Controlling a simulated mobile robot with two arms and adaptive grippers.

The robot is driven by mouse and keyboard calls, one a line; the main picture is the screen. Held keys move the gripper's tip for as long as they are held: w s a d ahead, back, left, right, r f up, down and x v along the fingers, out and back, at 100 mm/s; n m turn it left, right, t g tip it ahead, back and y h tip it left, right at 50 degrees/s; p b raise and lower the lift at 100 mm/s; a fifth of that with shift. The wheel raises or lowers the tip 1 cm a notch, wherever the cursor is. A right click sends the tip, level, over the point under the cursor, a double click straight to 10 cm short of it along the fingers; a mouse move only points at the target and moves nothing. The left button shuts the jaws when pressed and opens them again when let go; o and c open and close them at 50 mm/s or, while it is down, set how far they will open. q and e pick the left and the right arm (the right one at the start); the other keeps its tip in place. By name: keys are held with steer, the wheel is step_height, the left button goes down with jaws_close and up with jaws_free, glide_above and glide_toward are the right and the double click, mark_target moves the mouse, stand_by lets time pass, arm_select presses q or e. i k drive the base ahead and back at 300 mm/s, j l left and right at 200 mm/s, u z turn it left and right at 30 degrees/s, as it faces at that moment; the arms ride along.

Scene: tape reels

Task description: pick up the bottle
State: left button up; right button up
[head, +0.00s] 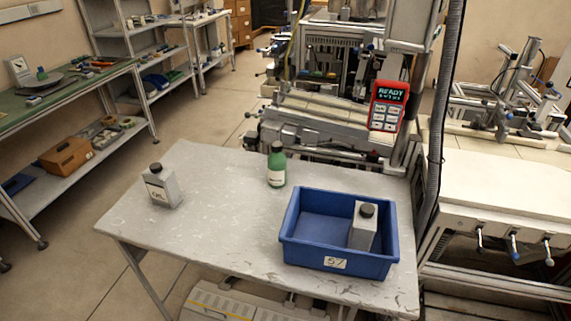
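A green bottle (277,168) with a dark cap and a pale label stands upright at the back middle of the grey table (225,225). Neither of my grippers shows in the head view.
The blue bin (312,254) sits at the table's right front, between the green bottle and the front edge. A machine with a red control box (388,105) stands close behind the table. The table's middle is clear. Shelves and a green workbench (75,95) stand at the left.

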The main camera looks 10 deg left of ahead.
mark_target(277, 162)
steer(key=i+j+z, duration=0.15)
steer(key=j+z, duration=0.15)
steer(key=j, duration=0.15)
steer(key=i+j+z, duration=0.1)
steer(key=j+z, duration=0.15)
steer(key=j, duration=0.2)
steer(key=j+z, duration=0.3)
steer(key=j, duration=0.15)
